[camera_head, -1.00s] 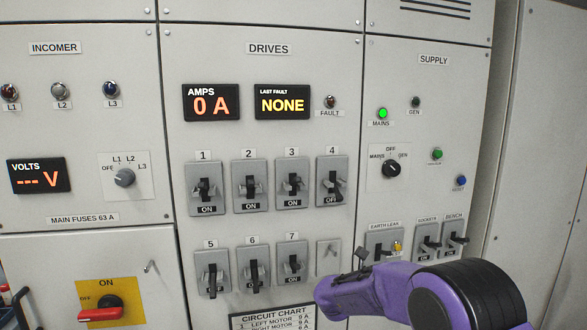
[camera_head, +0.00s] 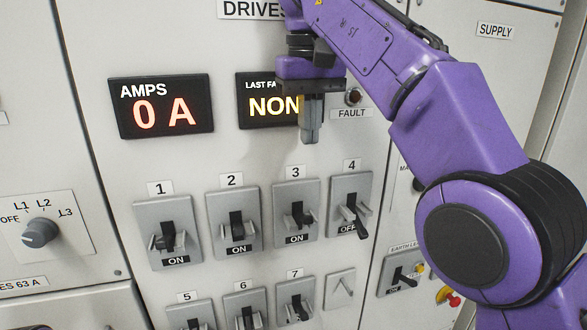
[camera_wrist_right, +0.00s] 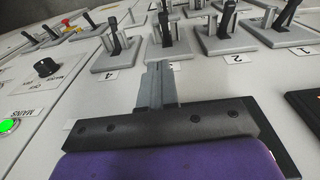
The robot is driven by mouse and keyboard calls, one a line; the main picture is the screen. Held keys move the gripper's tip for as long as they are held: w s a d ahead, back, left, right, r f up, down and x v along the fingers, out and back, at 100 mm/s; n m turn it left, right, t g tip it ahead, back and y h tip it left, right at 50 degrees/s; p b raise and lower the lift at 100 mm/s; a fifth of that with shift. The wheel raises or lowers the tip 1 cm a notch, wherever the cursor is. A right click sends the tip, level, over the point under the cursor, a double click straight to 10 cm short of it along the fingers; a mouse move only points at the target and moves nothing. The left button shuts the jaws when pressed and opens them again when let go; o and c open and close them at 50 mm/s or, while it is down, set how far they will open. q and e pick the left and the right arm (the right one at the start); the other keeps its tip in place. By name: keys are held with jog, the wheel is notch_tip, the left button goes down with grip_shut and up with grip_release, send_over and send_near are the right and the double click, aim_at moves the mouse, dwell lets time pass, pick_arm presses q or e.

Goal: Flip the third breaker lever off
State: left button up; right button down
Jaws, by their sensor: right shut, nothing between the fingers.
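The third breaker (camera_head: 297,212) is a grey plate with a black lever under the label 3, and its plate reads ON. In the right wrist view the third breaker (camera_wrist_right: 165,50) stands just beyond my fingertips. My right gripper (camera_head: 311,138) hangs in front of the panel, above breaker 3 and over the right part of the LAST FAULT display. It is shut and empty, apart from the lever; its fingers also show in the wrist view (camera_wrist_right: 158,68), hiding most of label 3. My left gripper is out of view.
Breaker 2 (camera_head: 233,222) and breaker 1 (camera_head: 167,233) read ON; breaker 4 (camera_head: 350,206) reads OFF. Breakers 5, 6 and 7 sit below, partly cut off. The AMPS display (camera_head: 160,105) shows 0 A. My purple arm covers part of the supply panel at right.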

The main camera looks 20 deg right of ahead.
jog(key=r, duration=0.2)
jog(key=b, duration=0.9)
send_near(305, 216)
jog(key=f, duration=0.1)
jog(key=w+f, duration=0.1)
jog(key=f, duration=0.3)
jog(key=shift+w+d, duration=0.2)
jog(key=shift+w, duration=0.1)
jog(key=shift+s+f, duration=0.5)
jog(key=shift+s, duration=0.15)
jog(key=shift+w, duration=0.1)
jog(key=shift+w, duration=0.1)
jog(key=shift+f, duration=0.1)
